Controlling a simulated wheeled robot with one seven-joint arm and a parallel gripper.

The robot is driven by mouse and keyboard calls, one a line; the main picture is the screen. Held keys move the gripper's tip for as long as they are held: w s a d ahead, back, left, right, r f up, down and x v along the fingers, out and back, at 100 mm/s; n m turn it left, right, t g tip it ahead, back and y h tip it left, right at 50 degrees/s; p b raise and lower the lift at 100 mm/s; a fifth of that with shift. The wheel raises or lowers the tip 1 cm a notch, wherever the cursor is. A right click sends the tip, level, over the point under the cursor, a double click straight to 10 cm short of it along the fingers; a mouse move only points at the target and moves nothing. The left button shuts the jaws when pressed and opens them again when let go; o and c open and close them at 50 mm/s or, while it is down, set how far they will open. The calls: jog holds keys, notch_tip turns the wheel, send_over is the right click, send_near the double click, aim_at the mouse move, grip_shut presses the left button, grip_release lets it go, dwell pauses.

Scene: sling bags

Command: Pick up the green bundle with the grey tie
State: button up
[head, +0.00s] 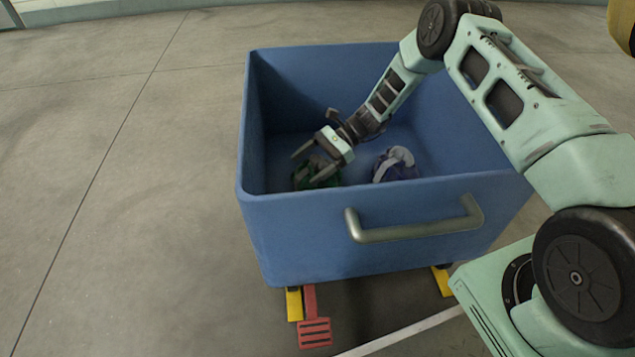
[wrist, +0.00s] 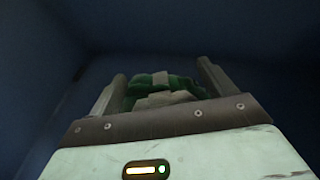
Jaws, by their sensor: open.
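The green bundle (head: 318,178) lies on the floor of the blue bin, at the left near the front wall. In the wrist view the green bundle (wrist: 147,83) shows a grey tie (wrist: 163,99) across it. My gripper (head: 303,160) is inside the bin, tilted down over the bundle. In the wrist view my gripper (wrist: 162,80) is open, with one finger on each side of the bundle. I cannot tell whether either finger touches it. The bundle's lower part is hidden behind the gripper body and the bin's front wall.
The blue bin (head: 300,225) has high walls around my gripper and a metal handle (head: 415,228) on its front. A blue bundle with a grey-white tie (head: 396,165) lies to the right of the green one. A red pedal (head: 315,332) sticks out below the bin. The floor at the left is clear.

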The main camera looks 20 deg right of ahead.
grip_shut()
jog(key=shift+r, duration=0.2)
